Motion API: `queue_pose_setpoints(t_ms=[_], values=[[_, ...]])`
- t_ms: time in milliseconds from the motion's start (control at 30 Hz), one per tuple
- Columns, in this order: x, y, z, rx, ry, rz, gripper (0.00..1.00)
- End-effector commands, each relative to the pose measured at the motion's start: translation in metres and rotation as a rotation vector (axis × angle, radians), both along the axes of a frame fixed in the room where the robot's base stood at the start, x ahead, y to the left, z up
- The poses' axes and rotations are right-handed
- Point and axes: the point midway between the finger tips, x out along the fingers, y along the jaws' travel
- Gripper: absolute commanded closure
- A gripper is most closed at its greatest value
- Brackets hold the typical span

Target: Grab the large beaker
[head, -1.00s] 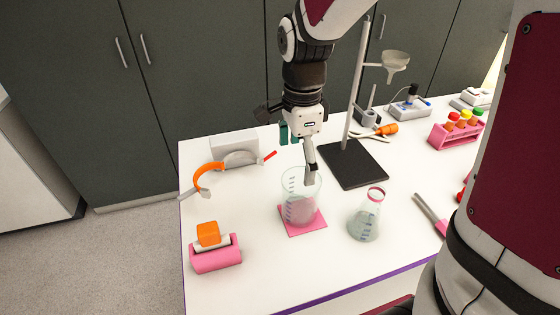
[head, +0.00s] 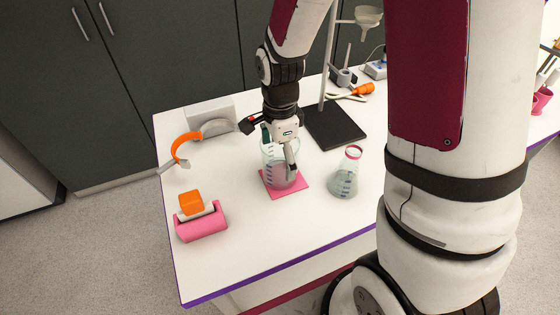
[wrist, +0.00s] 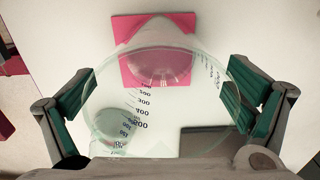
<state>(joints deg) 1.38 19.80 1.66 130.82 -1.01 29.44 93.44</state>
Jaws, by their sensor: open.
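The large beaker (head: 279,171) is clear glass with printed marks and a pinkish look at its bottom. It stands upright on a pink square mat (head: 300,184) on the white table. My gripper (head: 279,153) is open and low at the beaker's upper part. In the wrist view the beaker's round rim (wrist: 165,150) lies between the two green-padded fingers of my gripper (wrist: 158,103), one on each side. The right finger looks very near the glass; I cannot tell whether either finger touches it.
A conical flask (head: 343,175) with a pink neck ring stands right of the beaker. A stand with a dark base (head: 335,127) is behind it. A pink holder with an orange block (head: 202,222) is at the front left. The table front is clear.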

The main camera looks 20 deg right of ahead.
Motion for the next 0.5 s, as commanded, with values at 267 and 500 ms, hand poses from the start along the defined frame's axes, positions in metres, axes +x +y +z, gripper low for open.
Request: queue_pose_setpoints(t_ms=[267,500], values=[[0.0002,0.0000,0.0005,0.000,-0.001,0.000,0.30],[0.0004,0.0000,0.0006,0.000,-0.001,0.000,0.64]])
